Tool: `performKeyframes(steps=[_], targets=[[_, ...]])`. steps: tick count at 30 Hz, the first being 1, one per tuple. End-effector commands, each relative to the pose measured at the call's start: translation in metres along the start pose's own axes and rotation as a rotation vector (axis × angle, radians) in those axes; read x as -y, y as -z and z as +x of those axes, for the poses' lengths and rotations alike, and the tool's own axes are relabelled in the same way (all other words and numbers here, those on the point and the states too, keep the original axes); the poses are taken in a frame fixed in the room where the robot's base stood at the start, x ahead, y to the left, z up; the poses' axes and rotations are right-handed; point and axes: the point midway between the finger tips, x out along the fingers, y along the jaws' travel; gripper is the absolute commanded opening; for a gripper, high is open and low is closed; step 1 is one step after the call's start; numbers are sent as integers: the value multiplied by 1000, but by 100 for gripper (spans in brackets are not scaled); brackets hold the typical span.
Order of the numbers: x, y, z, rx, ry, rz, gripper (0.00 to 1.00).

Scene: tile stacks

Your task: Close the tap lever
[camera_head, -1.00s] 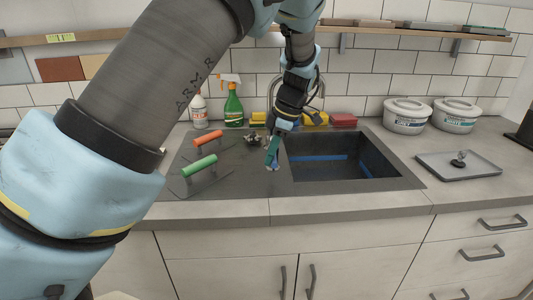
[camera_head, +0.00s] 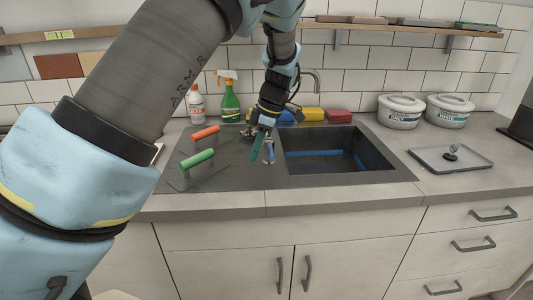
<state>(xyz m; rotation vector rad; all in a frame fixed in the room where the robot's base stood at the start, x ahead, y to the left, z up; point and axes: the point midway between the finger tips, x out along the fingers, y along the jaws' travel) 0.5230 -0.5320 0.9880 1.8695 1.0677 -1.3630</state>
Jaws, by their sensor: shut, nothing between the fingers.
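The tap's curved metal spout (camera_head: 316,80) rises behind the sink, just right of my wrist. My arm hides the rest of the tap, and I cannot make out its lever clearly. My gripper (camera_head: 257,149) points down with its teal fingers shut and empty, over the counter just left of the basin. A small blue and silver piece (camera_head: 269,153) stands close to the right of the fingertips. I cannot tell whether they touch.
The dark sink basin (camera_head: 335,152) is open to the right. Green (camera_head: 197,158) and orange (camera_head: 206,133) handled tools lie left. A spray bottle (camera_head: 230,103) stands behind them. Sponges (camera_head: 312,114) line the back. White tubs (camera_head: 399,112) and a grey tray (camera_head: 433,160) are at the right.

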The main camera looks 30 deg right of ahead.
Motion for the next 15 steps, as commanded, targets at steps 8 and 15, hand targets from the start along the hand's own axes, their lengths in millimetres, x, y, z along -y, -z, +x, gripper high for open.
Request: performKeyframes(steps=[8,15], targets=[[-5,5,-41,3,-5,2,0],[-6,6,-81,1,-3,0,0]])
